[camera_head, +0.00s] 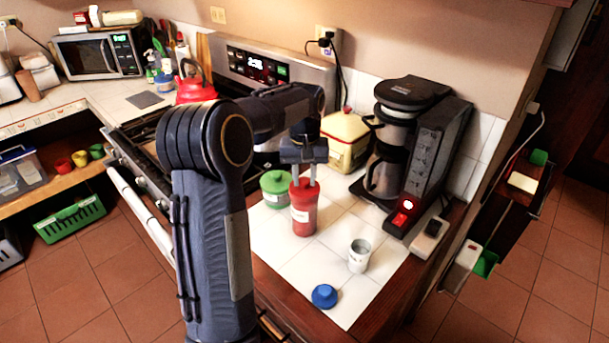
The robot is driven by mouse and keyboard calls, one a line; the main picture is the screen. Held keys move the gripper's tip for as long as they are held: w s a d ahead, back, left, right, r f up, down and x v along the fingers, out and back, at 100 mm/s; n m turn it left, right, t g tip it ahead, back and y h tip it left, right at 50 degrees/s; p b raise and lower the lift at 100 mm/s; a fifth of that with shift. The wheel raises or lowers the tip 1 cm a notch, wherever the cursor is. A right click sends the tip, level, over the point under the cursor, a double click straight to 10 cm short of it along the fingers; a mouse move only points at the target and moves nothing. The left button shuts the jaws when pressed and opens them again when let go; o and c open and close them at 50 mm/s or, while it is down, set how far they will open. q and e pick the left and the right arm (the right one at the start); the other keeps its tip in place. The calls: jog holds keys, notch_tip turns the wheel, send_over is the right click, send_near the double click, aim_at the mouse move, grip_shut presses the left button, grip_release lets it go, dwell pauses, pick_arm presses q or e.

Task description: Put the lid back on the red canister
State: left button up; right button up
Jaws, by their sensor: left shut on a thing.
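The red canister (304,218) stands upright on the white tiled counter, with a pale label on its side. My left gripper (304,182) points straight down above it, with its fingers shut on the red lid (303,191) at the canister's top. The lid is at the canister's mouth; whether it is fully seated cannot be told from here. The fingers hide part of the lid. My right gripper is not in view.
A green canister (278,191) stands close left of the red one. A small white cup (359,257) and a blue lid (324,296) are in front. A coffee maker (429,150) and yellow canister (344,140) stand behind. The front counter tiles are mostly clear.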

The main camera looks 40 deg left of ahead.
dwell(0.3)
pick_arm(q)
jog(key=o, duration=1.5)
jog(key=shift+r, duration=0.15)
jog(key=shift+r+p, duration=3.25)
jog(key=shift+r, duration=0.1)
grip_shut()
